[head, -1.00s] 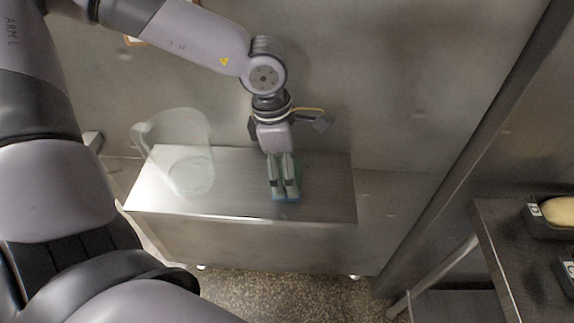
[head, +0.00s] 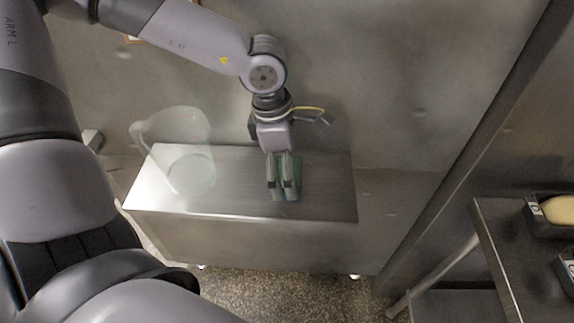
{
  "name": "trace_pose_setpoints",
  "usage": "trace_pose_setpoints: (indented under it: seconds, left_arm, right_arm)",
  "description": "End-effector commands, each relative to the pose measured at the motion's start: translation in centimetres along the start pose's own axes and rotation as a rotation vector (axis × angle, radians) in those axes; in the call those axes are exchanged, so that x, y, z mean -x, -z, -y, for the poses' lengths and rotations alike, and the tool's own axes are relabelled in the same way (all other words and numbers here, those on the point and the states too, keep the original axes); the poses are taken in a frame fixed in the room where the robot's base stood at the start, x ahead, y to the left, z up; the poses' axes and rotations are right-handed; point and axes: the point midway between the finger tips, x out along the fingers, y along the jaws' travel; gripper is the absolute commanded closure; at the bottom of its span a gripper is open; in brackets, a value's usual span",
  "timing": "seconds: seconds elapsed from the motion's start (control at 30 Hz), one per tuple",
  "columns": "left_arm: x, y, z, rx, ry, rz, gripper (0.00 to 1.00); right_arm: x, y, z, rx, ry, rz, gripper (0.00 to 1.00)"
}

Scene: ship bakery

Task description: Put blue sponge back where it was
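My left gripper (head: 283,196) comes down over the top of the steel cart (head: 235,203), with its two fingers pointing down and a narrow gap between them. A green and bluish flat piece (head: 298,178) shows beside and behind the fingers, on or just above the cart top. It appears to be the sponge, but the fingers cover much of it. I cannot tell whether the fingers grip it or only stand over it. My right gripper is not in view.
A clear pitcher (head: 188,150) stands on the left part of the cart, left of my gripper. A wall is behind the cart. At the right, a dark counter (head: 490,225) holds black trays, one with a pale loaf (head: 559,209). The cart top's right end is clear.

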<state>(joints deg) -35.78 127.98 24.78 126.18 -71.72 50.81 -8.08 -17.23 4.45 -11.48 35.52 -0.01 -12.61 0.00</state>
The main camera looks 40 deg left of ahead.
Motion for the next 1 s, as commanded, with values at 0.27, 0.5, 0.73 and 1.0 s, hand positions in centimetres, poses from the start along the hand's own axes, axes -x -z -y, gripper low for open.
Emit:
trace_pose_setpoints:
  seconds: [0.27,0.5,0.73,1.0]
  left_arm:
    - [2.7,-0.1,-0.1,0.002,-0.005,0.006,0.02]
    - [7.9,-0.1,-0.2,0.003,-0.006,0.004,0.02]
    - [11.4,-0.1,-0.1,0.001,-0.003,0.002,0.02]
    - [12.2,0.0,0.0,0.0,0.0,-0.001,0.02]
  right_arm:
    - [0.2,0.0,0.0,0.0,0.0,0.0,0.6]
    - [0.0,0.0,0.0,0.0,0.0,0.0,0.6]
    - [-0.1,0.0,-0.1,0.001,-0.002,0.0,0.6]
    - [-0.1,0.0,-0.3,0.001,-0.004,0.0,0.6]
